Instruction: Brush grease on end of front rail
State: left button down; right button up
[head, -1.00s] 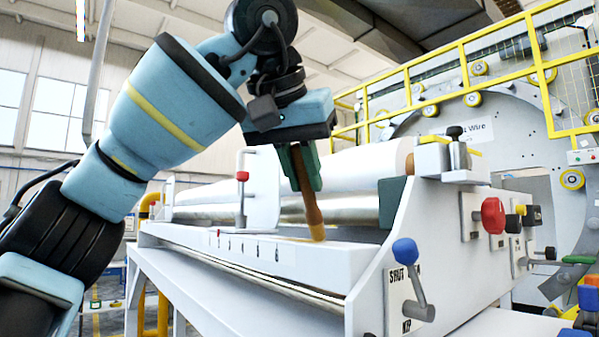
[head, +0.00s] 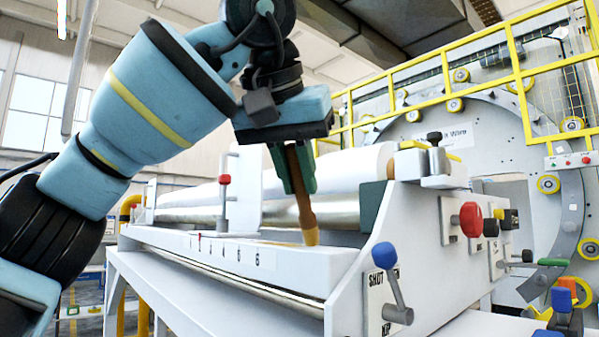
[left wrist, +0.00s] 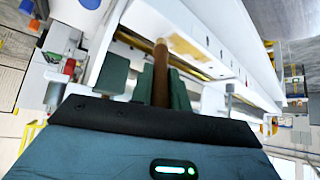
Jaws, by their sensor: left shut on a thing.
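My left gripper (head: 297,178) is shut on a brush (head: 305,212) with a brown wooden handle and yellowish bristles. The brush points down, and its bristle end is at the white front rail (head: 270,262) of the machine, close to the rail's right end. I cannot tell whether the bristles touch the rail. The left wrist view shows the brush (left wrist: 160,75) between the green fingers, with its tip over the white rail (left wrist: 220,45). My right gripper is not in view.
A white side plate with a blue-knobbed lever (head: 391,275) stands right of the rail. A red knob (head: 468,219) sits farther right. A red-topped post (head: 224,190) rises behind the rail. White and metal rollers (head: 335,212) lie behind. A large ring with yellow railing stands at the back right.

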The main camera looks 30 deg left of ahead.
pick_arm(q)
jog(key=shift+w+a, duration=0.2)
jog(key=shift+a, duration=0.5)
jog(key=shift+w+a, duration=0.2)
jog(key=shift+a, duration=0.5)
jog(key=shift+a, duration=0.1)
jog(key=shift+w+a, duration=0.25)
jog(key=shift+a, duration=0.5)
jog(key=shift+w+a, duration=0.2)
jog(key=shift+a, duration=0.5)
jog(key=shift+w+a, duration=0.25)
jog(key=shift+a, duration=0.55)
jog(key=shift+w+a, duration=0.2)
jog(key=shift+a, duration=0.6)
jog(key=a, duration=0.1)
jog(key=w+a, duration=0.1)
jog(key=a, duration=0.1)
